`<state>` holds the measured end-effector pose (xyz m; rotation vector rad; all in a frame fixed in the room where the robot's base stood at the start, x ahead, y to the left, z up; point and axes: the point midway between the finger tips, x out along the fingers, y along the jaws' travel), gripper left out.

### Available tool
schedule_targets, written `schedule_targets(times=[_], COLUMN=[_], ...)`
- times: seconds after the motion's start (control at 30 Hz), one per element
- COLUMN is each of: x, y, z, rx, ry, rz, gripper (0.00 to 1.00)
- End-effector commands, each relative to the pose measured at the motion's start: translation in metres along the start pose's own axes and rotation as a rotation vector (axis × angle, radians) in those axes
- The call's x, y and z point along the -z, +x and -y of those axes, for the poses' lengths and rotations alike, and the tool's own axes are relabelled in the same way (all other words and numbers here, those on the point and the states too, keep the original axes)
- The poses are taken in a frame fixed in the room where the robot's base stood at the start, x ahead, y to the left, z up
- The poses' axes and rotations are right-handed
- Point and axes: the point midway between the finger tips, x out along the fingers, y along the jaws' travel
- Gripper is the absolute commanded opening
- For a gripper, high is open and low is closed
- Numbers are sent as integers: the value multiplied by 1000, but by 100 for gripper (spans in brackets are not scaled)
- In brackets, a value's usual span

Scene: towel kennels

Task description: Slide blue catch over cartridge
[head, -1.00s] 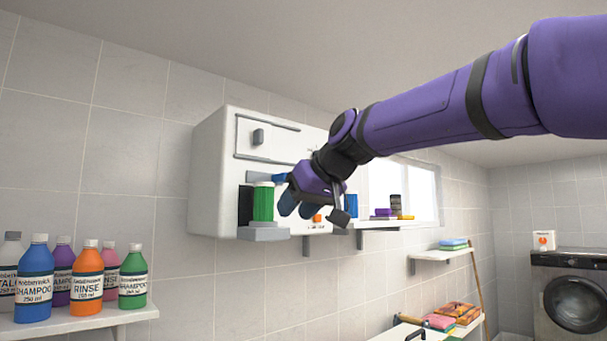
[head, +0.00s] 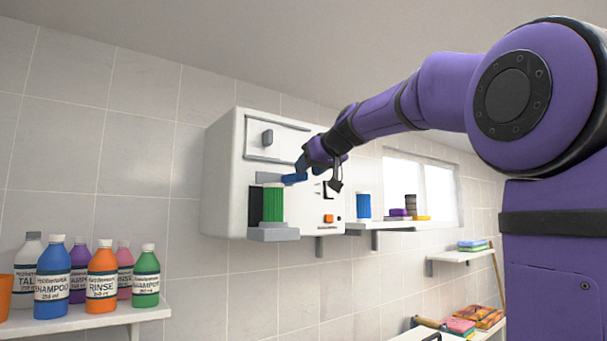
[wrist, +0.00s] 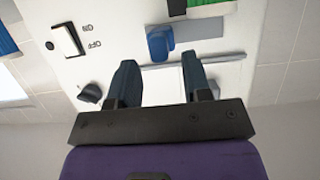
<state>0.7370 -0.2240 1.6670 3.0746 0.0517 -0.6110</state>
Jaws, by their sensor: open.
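A green cartridge (head: 273,203) with a pale top stands upright in a grey holder (head: 273,234) on the front of a white wall unit (head: 225,180). A blue catch (head: 292,178) sits above it, toward its right; how far it overlaps the cartridge I cannot tell. My gripper (head: 301,166) is at the unit's front, close to the catch. In the wrist view, my gripper (wrist: 160,78) is open and empty, its fingers apart. The catch (wrist: 159,43) lies ahead, between the line of the fingers. Part of the cartridge (wrist: 207,9) shows at the top edge.
The unit carries an ON/OFF switch (wrist: 67,41), a black knob (wrist: 90,93) and a handled drawer or door (head: 278,138). A blue cylinder (head: 363,205) stands on a shelf to the right. Several bottles (head: 102,275) stand on a left shelf.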

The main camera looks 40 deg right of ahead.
Motion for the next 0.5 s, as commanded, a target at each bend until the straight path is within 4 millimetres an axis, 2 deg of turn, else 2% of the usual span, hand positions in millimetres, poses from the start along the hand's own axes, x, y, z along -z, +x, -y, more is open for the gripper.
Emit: schedule_targets(times=[0.03,0.2,0.5], x=[0,0,0], y=[8,25,31], z=[0,0,0], rx=[0,1,0], ry=[0,-1,-1], rz=[2,1,0], gripper=[45,45,45])
